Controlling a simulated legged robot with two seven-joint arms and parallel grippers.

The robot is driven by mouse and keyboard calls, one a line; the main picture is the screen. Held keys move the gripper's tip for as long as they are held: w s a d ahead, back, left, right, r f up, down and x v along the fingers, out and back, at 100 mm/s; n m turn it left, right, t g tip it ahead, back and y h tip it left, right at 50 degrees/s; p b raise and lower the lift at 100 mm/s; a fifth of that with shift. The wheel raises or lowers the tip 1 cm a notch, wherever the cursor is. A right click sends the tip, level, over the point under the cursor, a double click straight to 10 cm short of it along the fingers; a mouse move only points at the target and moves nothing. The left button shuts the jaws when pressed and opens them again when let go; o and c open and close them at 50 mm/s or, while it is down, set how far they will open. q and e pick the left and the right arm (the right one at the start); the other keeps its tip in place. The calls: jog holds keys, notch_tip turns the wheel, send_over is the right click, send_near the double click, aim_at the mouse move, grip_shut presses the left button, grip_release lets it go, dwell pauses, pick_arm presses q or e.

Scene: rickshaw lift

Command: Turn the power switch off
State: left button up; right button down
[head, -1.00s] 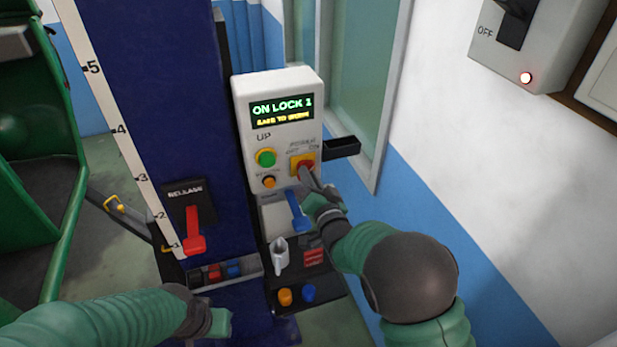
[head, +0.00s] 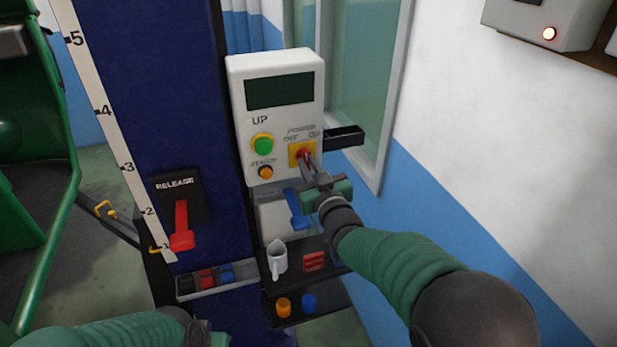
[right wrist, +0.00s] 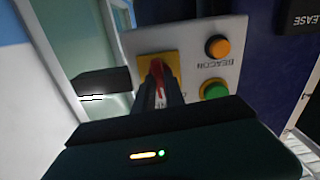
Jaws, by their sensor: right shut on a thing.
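The power switch (head: 301,151) is a red knob on a yellow plate, on the white control box (head: 277,118), between the OFF and ON labels. My right gripper (head: 308,163) is shut on the red knob and partly covers it. In the right wrist view the knob (right wrist: 157,72) stands between the gripper's fingers (right wrist: 162,92). The display (head: 279,91) on the box is dark. My left gripper (head: 216,339) is low at the bottom edge of the head view, away from the box, and its fingers are mostly cut off.
A green UP button (head: 262,144) and an orange button (head: 265,172) sit left of the switch. A black bracket (head: 344,137) sticks out at right. A red RELEASE lever (head: 181,225) is on the blue column.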

jog(key=shift+f+n+b, duration=0.25)
jog(key=shift+n+b, duration=1.35)
jog(key=shift+n, duration=0.15)
jog(key=shift+f+n+b, duration=0.2)
jog(key=shift+n+b, duration=1.35)
jog(key=shift+n, duration=0.2)
jog(key=c, duration=1.6)
grip_release()
jog(key=shift+s, duration=0.1)
jog(key=shift+o, duration=1)
jog(key=shift+r, duration=0.25)
